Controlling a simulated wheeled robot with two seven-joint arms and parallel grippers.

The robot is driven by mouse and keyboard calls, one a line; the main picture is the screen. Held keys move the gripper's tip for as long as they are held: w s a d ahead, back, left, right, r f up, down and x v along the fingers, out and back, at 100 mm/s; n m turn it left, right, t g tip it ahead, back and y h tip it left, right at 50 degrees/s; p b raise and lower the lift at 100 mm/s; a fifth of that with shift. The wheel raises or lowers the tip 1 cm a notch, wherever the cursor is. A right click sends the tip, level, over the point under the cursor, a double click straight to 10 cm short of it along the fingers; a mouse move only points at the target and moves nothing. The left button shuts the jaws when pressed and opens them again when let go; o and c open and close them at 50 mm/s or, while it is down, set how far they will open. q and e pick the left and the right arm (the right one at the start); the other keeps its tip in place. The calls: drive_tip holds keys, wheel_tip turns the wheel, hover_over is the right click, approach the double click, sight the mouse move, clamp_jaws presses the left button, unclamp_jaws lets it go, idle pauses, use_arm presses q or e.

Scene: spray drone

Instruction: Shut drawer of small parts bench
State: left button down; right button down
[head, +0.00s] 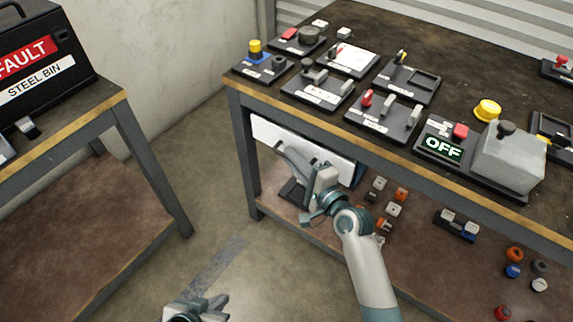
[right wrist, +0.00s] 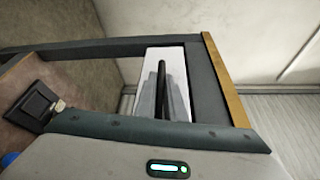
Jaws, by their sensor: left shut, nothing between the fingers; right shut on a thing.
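The small parts bench (head: 237,85) has a brown top with a yellow edge and grey legs. A white drawer front (head: 265,130) shows under its top at the left end; it also shows in the right wrist view (right wrist: 165,54). I cannot tell how far the drawer stands out. My right gripper (head: 288,160) is at this front, its grey fingers shut on the dark bar handle (right wrist: 162,75). The arm hides part of the front. My left gripper (head: 208,306) is shut and empty, low at the bottom edge, away from the bench.
Several switch panels, an OFF sign (head: 443,148) and a grey box (head: 508,160) stand on the bench. Loose parts lie on its lower shelf (head: 420,262). A second table (head: 60,140) with a black steel bin (head: 45,60) is at left. Floor between is clear.

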drive_tip(key=shift+w+d, duration=0.45)
drive_tip(key=shift+w, duration=0.05)
drive_tip(key=c, duration=1.8)
unclamp_jaws()
drive_tip(key=shift+c, duration=0.2)
use_arm(q)
drive_tip(key=shift+s+f, duration=0.25)
drive_tip(key=shift+s, duration=0.05)
use_arm(e)
drive_tip(key=shift+s, duration=0.1)
use_arm(q)
drive_tip(key=shift+s+a+g+y+p, duration=0.2)
drive_tip(key=shift+a+g+y+p, duration=0.15)
drive_tip(key=shift+a+g, duration=0.2)
use_arm(e)
drive_tip(key=v, duration=1.7)
use_arm(q)
drive_tip(key=shift+s+f, duration=0.1)
use_arm(e)
drive_tip(key=shift+f, duration=0.1)
